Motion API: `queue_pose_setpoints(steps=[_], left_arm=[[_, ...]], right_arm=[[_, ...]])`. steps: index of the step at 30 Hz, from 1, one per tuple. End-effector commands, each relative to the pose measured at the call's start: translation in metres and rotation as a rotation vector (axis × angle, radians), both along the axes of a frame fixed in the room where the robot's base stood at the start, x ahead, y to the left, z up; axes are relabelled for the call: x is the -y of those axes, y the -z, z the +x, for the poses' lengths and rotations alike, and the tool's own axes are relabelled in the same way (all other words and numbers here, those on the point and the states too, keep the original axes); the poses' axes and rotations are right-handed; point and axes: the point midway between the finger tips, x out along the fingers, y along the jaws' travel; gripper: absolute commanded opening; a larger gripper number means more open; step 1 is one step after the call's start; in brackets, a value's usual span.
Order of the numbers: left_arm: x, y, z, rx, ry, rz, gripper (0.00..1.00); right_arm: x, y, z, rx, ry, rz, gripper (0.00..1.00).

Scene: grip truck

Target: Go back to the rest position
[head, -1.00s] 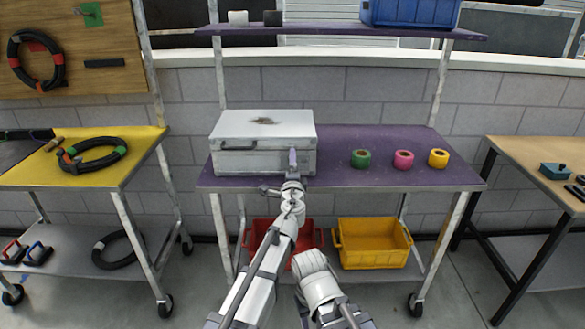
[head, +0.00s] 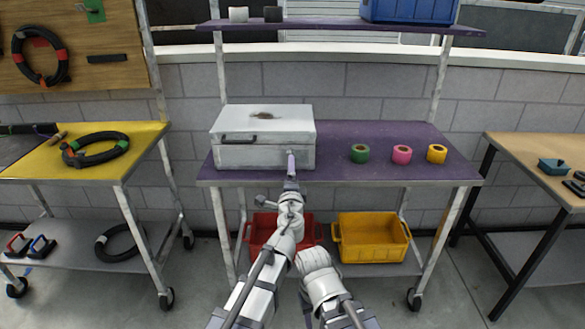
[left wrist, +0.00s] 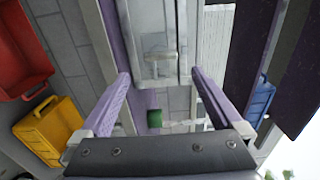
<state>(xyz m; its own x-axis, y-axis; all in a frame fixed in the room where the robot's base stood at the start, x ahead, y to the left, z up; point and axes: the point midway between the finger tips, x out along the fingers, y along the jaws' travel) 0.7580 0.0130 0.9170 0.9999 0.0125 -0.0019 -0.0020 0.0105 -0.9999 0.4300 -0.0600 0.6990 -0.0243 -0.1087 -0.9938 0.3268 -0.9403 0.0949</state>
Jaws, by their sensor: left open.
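My left gripper (head: 291,160) is in front of the right part of a closed white metal case (head: 235,152) on the purple-topped cart (head: 340,178). In the left wrist view the two purple fingers of my left gripper (left wrist: 160,74) are spread apart with nothing between them. The case's pale front and a latch (left wrist: 158,56) show beyond the fingers. My right arm (head: 322,280) is folded at the bottom centre, and its gripper is out of view.
Green (head: 359,153), pink (head: 401,155) and yellow (head: 436,154) tape rolls sit right of the case. Red (head: 262,228) and yellow (head: 370,235) crates stand on the lower shelf. A yellow-topped table (head: 135,140) is at left, a wooden-topped table (head: 530,148) at right.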

Motion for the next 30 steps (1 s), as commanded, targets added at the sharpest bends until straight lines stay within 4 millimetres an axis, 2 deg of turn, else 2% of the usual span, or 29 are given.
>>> queue_pose_setpoints(steps=[2,5,8,9,12,14,15,18,21,30], left_arm=[[-0.015,0.003,-0.002,-0.012,-0.04,-0.037,1.0],[-0.055,0.016,-0.01,-0.058,-0.16,-0.156,1.0],[-0.114,0.045,-0.031,-0.149,-0.352,-0.341,1.0],[-0.136,0.061,-0.043,-0.197,-0.436,-0.423,1.0],[-0.178,0.105,-0.081,-0.34,-0.639,-0.622,1.0],[-0.192,0.131,-0.107,-0.433,-0.745,-0.731,1.0],[-0.197,0.146,-0.123,-0.495,-0.805,-0.795,1.0],[-0.199,0.174,-0.158,-0.63,-0.919,-0.919,1.0],[-0.195,0.192,-0.186,-0.746,-0.996,-1.012,1.0],[-0.168,0.217,-0.252,-1.047,-1.132,-1.207,1.0]], right_arm=[[0.0,0.0,0.0,0.0,0.0,0.0,0.5],[0.0,0.0,0.0,0.0,0.0,0.0,0.5],[0.0,0.0,0.0,0.0,0.0,0.0,0.5],[0.0,0.0,0.0,0.0,0.0,0.0,0.5],[0.0,0.0,0.0,0.0,0.0,0.0,0.5],[0.0,0.0,0.0,0.0,0.0,0.0,0.5],[0.0,0.0,0.0,0.0,0.0,0.0,0.5],[0.0,0.0,0.0,0.0,0.0,0.0,0.5],[0.0,0.0,0.0,0.0,0.0,0.0,0.5],[0.0,0.0,0.0,0.0,0.0,0.0,0.5]])
